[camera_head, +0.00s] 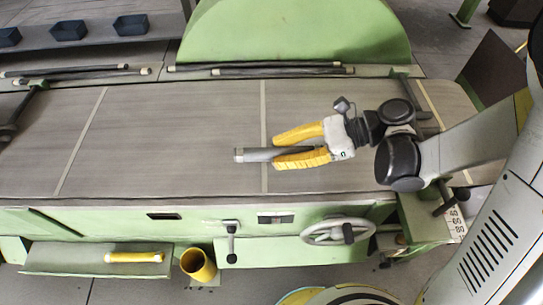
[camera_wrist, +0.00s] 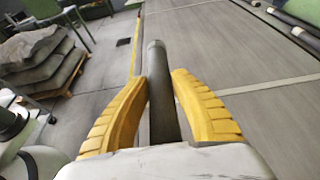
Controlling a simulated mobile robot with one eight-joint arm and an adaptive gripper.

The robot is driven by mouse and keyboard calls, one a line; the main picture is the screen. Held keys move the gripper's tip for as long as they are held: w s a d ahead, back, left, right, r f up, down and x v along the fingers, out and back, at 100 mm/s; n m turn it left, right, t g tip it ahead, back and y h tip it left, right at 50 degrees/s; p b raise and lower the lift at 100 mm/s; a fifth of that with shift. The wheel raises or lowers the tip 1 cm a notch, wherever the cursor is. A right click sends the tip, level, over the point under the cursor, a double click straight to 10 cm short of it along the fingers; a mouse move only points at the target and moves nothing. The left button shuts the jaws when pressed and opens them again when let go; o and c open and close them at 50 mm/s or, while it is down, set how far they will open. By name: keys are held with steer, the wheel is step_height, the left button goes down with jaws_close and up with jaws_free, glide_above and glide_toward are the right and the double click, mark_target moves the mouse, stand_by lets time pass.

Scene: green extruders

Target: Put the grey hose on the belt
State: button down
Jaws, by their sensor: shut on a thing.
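The grey hose (camera_head: 256,155) is a short, straight grey tube with a lighter end. My gripper (camera_head: 300,146) has yellow fingers and is shut on it. In the head view the hose points left out of the fingers, over the grey belt (camera_head: 180,130). In the wrist view the hose (camera_wrist: 163,95) runs forward between the two fingers (camera_wrist: 162,105). I cannot tell whether the hose touches the belt. The hose's rear part is hidden by my gripper.
A yellow tube (camera_head: 134,257) lies on a green ledge (camera_head: 70,262) below the belt. A yellow cup (camera_head: 198,265) stands near it. A handwheel (camera_head: 338,231) is on the front side. Dark rods (camera_head: 280,70) lie along the far edge. The belt's left part is clear.

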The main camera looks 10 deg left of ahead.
steer(key=w+a+f, duration=0.1)
steer(key=w+a+f+b, duration=0.1)
steer(key=w+a+f, duration=0.1)
steer(key=shift+w+a, duration=0.15)
steer(key=shift+w, duration=0.15)
steer(key=shift+f+b, duration=1.05)
steer(key=shift+f, duration=0.9)
steer(key=shift+f, duration=0.2)
steer(key=c, duration=1.2)
jaws_free()
steer(key=shift+r, duration=0.15)
